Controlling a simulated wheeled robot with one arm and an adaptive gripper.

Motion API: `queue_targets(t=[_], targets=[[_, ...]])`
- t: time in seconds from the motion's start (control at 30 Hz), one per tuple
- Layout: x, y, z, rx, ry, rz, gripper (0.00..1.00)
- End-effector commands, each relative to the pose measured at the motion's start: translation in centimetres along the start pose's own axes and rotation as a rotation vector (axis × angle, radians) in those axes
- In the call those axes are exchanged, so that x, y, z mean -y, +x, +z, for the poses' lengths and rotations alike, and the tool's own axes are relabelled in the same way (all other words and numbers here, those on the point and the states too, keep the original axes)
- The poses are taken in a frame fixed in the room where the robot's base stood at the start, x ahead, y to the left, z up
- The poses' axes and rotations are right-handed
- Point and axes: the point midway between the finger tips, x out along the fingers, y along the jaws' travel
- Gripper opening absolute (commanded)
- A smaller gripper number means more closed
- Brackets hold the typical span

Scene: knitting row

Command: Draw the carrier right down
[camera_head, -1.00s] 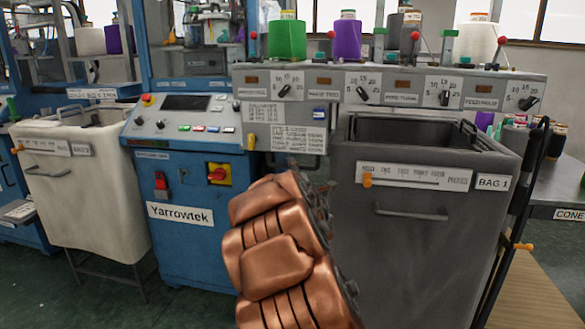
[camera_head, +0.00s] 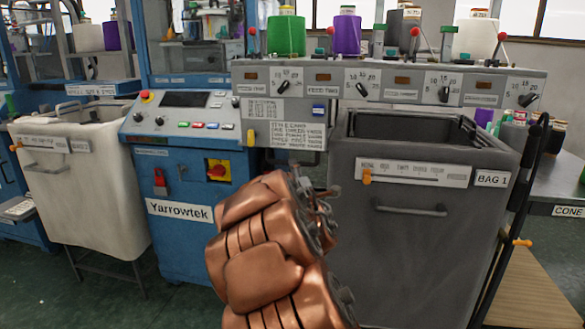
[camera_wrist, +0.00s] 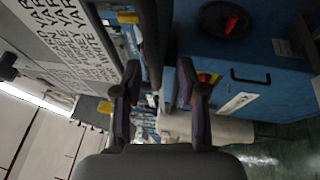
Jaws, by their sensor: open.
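No part is labelled as the carrier, and I cannot tell for sure which one it is. A small yellow tab (camera_head: 251,139) stands at the left edge of the lettered panel under the dial rail. An orange knob (camera_head: 367,177) sits at the left of the label strip on the grey bag bin (camera_head: 410,240). An orange handle (camera_head: 522,243) is on the dark upright at the right. My gripper (camera_wrist: 158,98) is open, with nothing between its dark fingers. In the wrist view a yellow tab (camera_wrist: 127,17) lies beyond the fingers, beside the lettered panel. My copper arm hides part of the bin's left side.
The blue Yarrowtek cabinet (camera_head: 180,240) with a red rotary switch (camera_head: 217,171) stands left of my arm. A white bin (camera_head: 75,200) is further left. Dials line the grey rail (camera_head: 330,78), with yarn cones above. Green floor shows at lower left.

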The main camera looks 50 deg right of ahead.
Motion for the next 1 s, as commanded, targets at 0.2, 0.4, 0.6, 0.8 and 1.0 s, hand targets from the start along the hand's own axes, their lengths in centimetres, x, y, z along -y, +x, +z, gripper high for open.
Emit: queue_targets(t=[0.2,0.4,0.6,0.8,1.0], targets=[[-0.1,-2.6,0.0,0.001,-0.001,0.001,0.41],[-0.1,-3.6,0.0,0.0,0.0,0.001,0.41],[-0.1,-3.6,0.0,0.0,0.0,0.002,0.41],[-0.1,-3.6,0.0,0.0,0.0,0.002,0.41],[-0.2,-3.6,-0.1,0.001,0.005,-0.003,0.41]])
